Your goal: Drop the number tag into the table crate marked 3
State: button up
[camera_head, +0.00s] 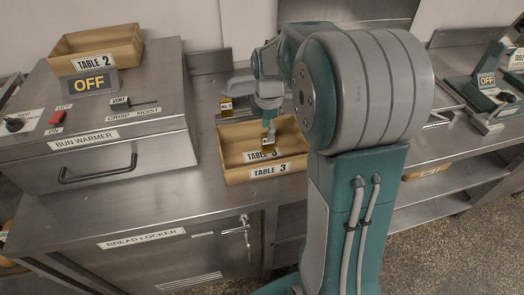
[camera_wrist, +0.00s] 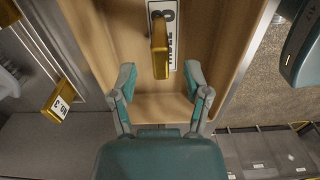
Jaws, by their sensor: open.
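The wooden crate marked TABLE 3 (camera_head: 228,174) stands on the steel counter, open at the top. My gripper (camera_head: 267,118) points down over it with its fingers apart. A small gold-yellow number tag (camera_head: 267,141) shows just below the fingers, inside the crate's outline. In the wrist view the gold tag (camera_wrist: 159,48) lies between and beyond the two open fingertips (camera_wrist: 159,82), in front of the crate's TABLE 3 label. I cannot tell whether it touches the crate. Its face is turned away in the wrist view.
Another gold tag, reading No. 3 in the wrist view (camera_wrist: 57,100), stands outside the crate, behind it in the head view (camera_head: 226,104). The bun warmer (camera_head: 110,125) with the TABLE 2 crate (camera_head: 125,52) on top is at left.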

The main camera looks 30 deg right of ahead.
notch_tip(320, 180, up, 10)
jog(key=shift+r, duration=0.25)
dwell(0.4)
jog(key=s+a+m+t, duration=0.2)
jog(key=s+a+m, duration=0.3)
jog(key=s+m, duration=0.3)
jog(key=s+a+m+t, duration=0.3)
jog(key=s+a+m, duration=0.3)
jog(key=s, duration=0.6)
jog(key=shift+f+m+t, duration=0.2)
jog(key=shift+m+t, duration=0.1)
jog(key=shift+m, duration=0.6)
